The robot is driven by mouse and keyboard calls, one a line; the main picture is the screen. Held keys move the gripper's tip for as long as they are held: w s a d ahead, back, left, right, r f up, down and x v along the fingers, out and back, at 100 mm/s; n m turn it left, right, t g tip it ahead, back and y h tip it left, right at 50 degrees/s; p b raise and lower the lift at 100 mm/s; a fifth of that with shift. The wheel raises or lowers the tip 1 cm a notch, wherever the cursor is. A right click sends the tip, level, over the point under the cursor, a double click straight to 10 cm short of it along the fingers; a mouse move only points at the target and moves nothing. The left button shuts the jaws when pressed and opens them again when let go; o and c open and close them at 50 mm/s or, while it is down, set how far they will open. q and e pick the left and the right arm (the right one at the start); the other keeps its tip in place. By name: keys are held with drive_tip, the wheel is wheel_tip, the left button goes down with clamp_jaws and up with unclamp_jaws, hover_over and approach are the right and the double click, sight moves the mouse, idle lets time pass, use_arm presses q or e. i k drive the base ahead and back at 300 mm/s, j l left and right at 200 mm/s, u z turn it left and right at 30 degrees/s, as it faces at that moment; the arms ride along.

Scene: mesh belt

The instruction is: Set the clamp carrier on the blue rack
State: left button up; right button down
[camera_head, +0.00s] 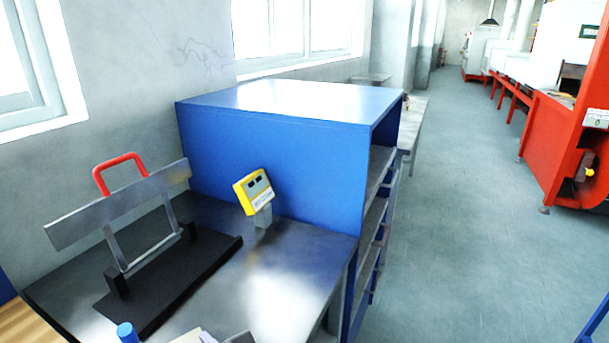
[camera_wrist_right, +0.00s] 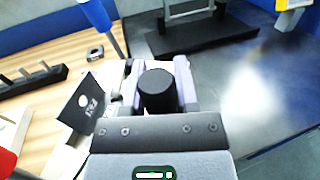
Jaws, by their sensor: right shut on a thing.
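The blue rack (camera_head: 270,150) is a tall cabinet with a flat top and open shelves on its right side, beyond the dark table in the head view. A grey metal frame with a long flat bar (camera_head: 120,205) and a red handle (camera_head: 120,172) stands upright on a black base on the table; I cannot tell whether it is the clamp carrier. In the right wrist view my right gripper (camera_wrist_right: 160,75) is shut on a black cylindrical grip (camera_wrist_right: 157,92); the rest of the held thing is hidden. My left gripper is in neither view.
A yellow and grey device (camera_head: 254,192) stands on the table by the rack. A blue-topped post (camera_head: 127,332) rises at the front; a metal nut (camera_wrist_right: 95,53) and a dark card (camera_wrist_right: 90,103) lie nearby. The rack's top is clear.

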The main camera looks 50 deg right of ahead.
sight(345, 98)
drive_tip(key=k+l, duration=0.25)
drive_tip(key=l, duration=0.2)
drive_tip(key=k+l+u, duration=0.15)
drive_tip(key=k+l, duration=0.15)
drive_tip(key=l, duration=0.15)
drive_tip(key=l+u, duration=0.25)
drive_tip(key=l, duration=2.75)
